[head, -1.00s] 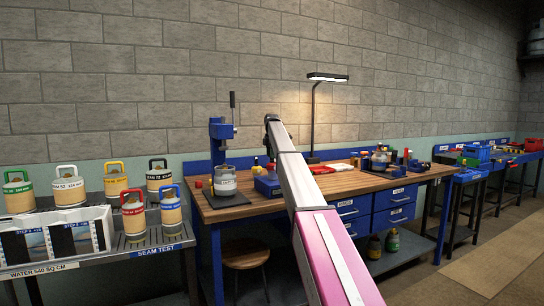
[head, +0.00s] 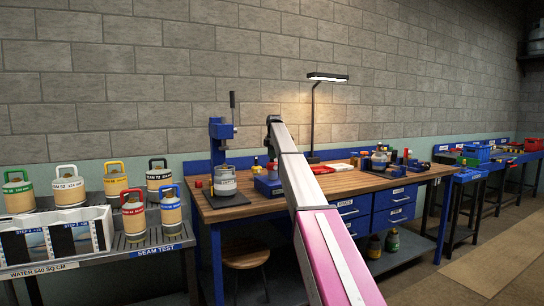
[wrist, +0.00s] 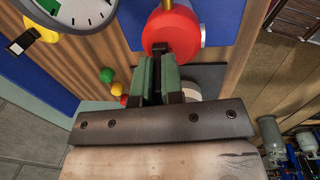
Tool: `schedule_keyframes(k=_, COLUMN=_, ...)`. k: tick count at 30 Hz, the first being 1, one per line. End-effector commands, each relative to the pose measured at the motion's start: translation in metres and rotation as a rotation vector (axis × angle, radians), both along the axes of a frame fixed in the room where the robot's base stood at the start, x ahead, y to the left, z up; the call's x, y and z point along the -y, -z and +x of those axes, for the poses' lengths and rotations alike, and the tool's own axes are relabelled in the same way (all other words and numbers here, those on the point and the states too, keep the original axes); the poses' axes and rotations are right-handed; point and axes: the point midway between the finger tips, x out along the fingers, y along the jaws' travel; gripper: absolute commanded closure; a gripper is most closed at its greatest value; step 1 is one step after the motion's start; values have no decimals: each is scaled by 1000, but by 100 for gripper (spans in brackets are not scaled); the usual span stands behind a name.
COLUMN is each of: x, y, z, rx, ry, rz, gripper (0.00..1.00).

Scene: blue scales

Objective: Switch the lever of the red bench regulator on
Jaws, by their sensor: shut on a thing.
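The red bench regulator (wrist: 168,30) shows in the wrist view as a round red body at the top centre, just beyond my fingertips. Its dark lever (wrist: 160,52) stands between the green pads of my gripper (wrist: 157,72). My gripper is shut on the lever, and the pads hide part of it. In the head view my arm rises to a bend above the bench, and my gripper cannot be made out clearly there.
In the wrist view a dial gauge (wrist: 75,12) is at upper left, with green and yellow knobs below it. In the head view the wooden workbench (head: 310,194) carries a grey cylinder (head: 225,183) on a dark mat. A rack with several cylinders stands left.

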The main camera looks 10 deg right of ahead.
Motion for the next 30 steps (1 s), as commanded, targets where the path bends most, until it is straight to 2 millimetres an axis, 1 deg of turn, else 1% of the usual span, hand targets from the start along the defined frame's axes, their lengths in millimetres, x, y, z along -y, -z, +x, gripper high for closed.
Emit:
schedule_keyframes(k=1, x=1, y=1, z=-6, rx=34, ry=0, rz=11, gripper=100)
schedule_keyframes(k=3, x=1, y=2, z=-8, rx=87, ry=0, rz=28, gripper=100)
schedule_keyframes(k=12, x=4, y=5, z=-15, rx=327, ry=1, rz=106, gripper=100)
schedule_keyframes(k=18, x=5, y=7, z=-18, rx=458, ry=1, rz=150, gripper=100)
schedule_keyframes(k=24, x=5, y=8, z=-19, rx=549, ry=1, rz=178, gripper=100)
schedule_keyframes(k=30, x=5, y=9, z=-19, rx=593, ry=0, rz=194, gripper=100)
